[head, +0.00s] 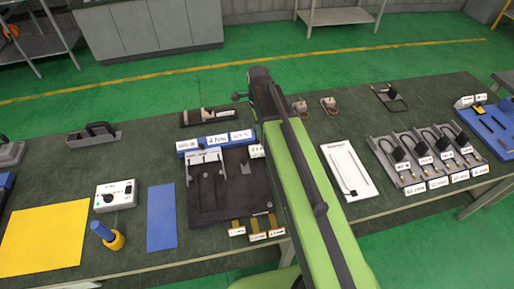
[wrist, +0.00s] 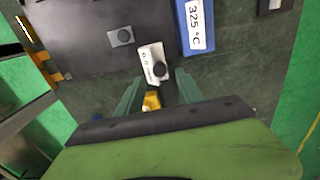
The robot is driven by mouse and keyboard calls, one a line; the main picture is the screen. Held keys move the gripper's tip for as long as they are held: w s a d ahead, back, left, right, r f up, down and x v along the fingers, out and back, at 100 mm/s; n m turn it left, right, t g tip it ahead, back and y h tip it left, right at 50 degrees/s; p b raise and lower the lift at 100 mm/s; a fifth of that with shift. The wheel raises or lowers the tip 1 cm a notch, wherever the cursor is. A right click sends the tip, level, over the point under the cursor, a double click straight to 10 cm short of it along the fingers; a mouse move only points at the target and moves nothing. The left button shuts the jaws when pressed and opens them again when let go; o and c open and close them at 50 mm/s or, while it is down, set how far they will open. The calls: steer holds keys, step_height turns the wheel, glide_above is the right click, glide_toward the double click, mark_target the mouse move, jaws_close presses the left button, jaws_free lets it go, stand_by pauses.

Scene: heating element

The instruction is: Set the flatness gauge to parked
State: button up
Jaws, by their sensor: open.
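No part is clearly labelled as the flatness gauge. A small yellow part (wrist: 152,101) shows between the fingers. I see no contact. In the head view my arm hides the gripper.
The black mat (head: 212,207) holds grey tools, with brass tabs (head: 257,236) at its front edge. A white knob box (head: 116,194) stands left and a white tray (head: 348,170) right.

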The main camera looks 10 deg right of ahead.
mark_target(259, 147)
step_height(259, 147, down, 6)
steer(key=b, duration=0.4)
steer(key=shift+f+b, duration=0.15)
steer(key=shift+b, duration=0.2)
jaws_close()
stand_by(0.8)
